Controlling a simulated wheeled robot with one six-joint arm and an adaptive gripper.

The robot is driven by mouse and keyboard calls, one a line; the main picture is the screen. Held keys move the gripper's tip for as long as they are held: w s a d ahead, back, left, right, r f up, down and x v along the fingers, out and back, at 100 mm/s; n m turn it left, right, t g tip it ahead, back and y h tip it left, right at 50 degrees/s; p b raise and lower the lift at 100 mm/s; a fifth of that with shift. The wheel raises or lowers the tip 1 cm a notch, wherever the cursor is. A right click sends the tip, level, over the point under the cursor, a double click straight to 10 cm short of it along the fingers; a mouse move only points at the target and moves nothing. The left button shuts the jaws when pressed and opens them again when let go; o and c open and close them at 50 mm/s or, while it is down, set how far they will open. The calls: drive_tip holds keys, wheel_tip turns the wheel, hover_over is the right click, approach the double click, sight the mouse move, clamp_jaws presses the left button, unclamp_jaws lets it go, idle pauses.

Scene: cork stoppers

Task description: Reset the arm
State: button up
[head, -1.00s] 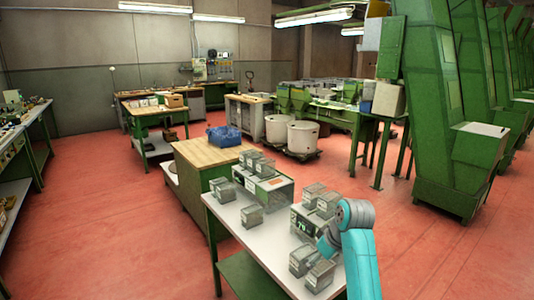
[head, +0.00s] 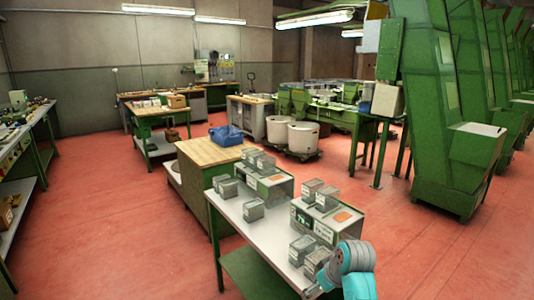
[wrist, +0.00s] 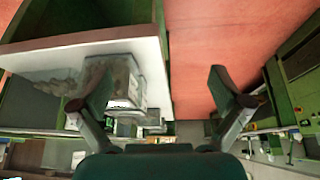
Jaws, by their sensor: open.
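My arm (head: 352,265) shows in teal at the lower right of the head view, at the near right corner of the white-topped table (head: 232,226). The gripper end is mostly hidden there. In the wrist view my gripper (wrist: 160,90) has its two dark fingers spread wide, with nothing held between them. The wrist view looks tilted or upside down. A clear box with brownish contents (wrist: 122,80) on the table edge shows beside and behind the left finger; whether they touch I cannot tell. Red floor lies beyond the right finger.
Several clear boxes (head: 254,209) and two larger units (head: 327,222) stand on the white table. Tall green machines (head: 445,120) stand right. Red floor (head: 440,255) is open between.

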drive_tip(key=s+d+f+m+t+h, duration=0.1)
drive_tip(key=s+f+m+t, duration=0.25)
drive_tip(key=s+f, duration=1.6)
drive_tip(key=s+d+r+m+t+h, duration=0.1)
drive_tip(key=s+r+t, duration=0.15)
drive_tip(key=s, duration=1.05)
drive_tip(key=s+d+r+m+t, duration=0.1)
drive_tip(key=s+r+t, duration=0.15)
drive_tip(key=s, duration=0.95)
drive_tip(key=s+r+t, duration=0.1)
drive_tip(key=s+r, duration=1.1)
drive_tip(key=r, duration=0.2)
drive_tip(key=shift+d+m+t+h, duration=0.2)
drive_tip(key=shift+m+t+h, duration=0.15)
drive_tip(key=shift+m, duration=0.1)
